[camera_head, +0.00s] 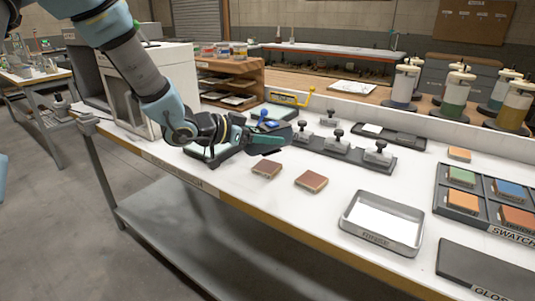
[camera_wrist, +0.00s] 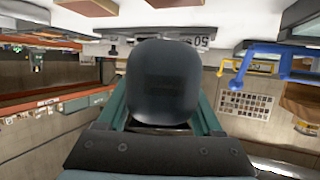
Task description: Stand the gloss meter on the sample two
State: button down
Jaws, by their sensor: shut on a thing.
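My gripper (camera_head: 258,139) is shut on a dark grey, rounded block, which looks like the gloss meter (camera_wrist: 162,82). In the wrist view the block fills the space between the teal fingers. In the head view the held block is partly hidden by the fingers, and I hold it above the white bench. Two brown-topped sample tiles lie flat on the bench to the right of and below my gripper: a nearer-left one (camera_head: 267,169) and a right one (camera_head: 311,181). I cannot tell which is sample two. Nothing stands on either tile.
A dark rack with black-knobbed blocks (camera_head: 338,138) stands right of my gripper. A metal tray (camera_head: 382,222), a swatch holder (camera_head: 487,203) and a dark gloss-labelled mat (camera_head: 485,268) lie further right. Bench around the tiles is clear.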

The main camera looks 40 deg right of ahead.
aim_at(267, 152)
jog(key=shift+f, duration=2.2)
jog(key=shift+f, duration=0.15)
jog(key=shift+c, duration=0.2)
grip_release()
